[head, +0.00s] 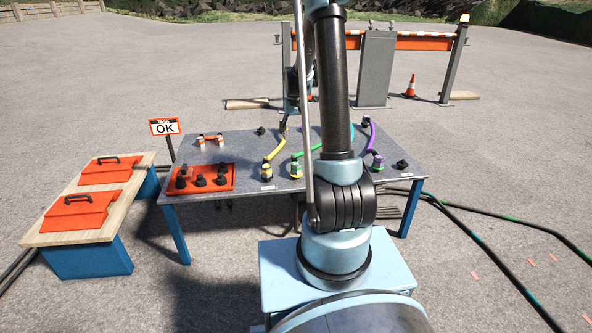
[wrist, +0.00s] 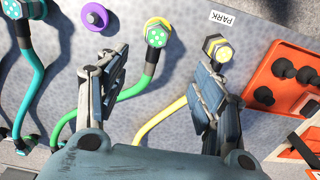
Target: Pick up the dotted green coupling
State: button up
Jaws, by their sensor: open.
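The dotted green coupling (wrist: 157,33) has a pale dotted face and a dark collar, with a green hose (wrist: 128,92) running from it. It lies at the upper middle of the wrist view, beyond my fingertips. In the head view the green coupling (head: 296,169) is near the table's front edge, left of my arm. My gripper (wrist: 161,72) is open and empty, its fingers spread to either side of the green hose's end and the yellow hose. In the head view my arm hides much of the table's middle.
A yellow coupling (wrist: 219,48) stands close by the right finger, near a PARK label (wrist: 225,18). A teal dotted coupling (wrist: 24,9) and a purple ring (wrist: 95,17) are left. An orange block with black knobs (wrist: 290,75) is right. The grey table (head: 235,150) has bare patches.

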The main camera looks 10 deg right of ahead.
aim_at(296, 163)
notch_tip(296, 163, down, 12)
jog(key=shift+r, duration=0.1)
jog(key=shift+d+f, duration=0.15)
jog(key=shift+f, duration=1.15)
jog(key=shift+d+f, duration=0.15)
jog(key=shift+f, duration=1.15)
jog(key=c, duration=1.3)
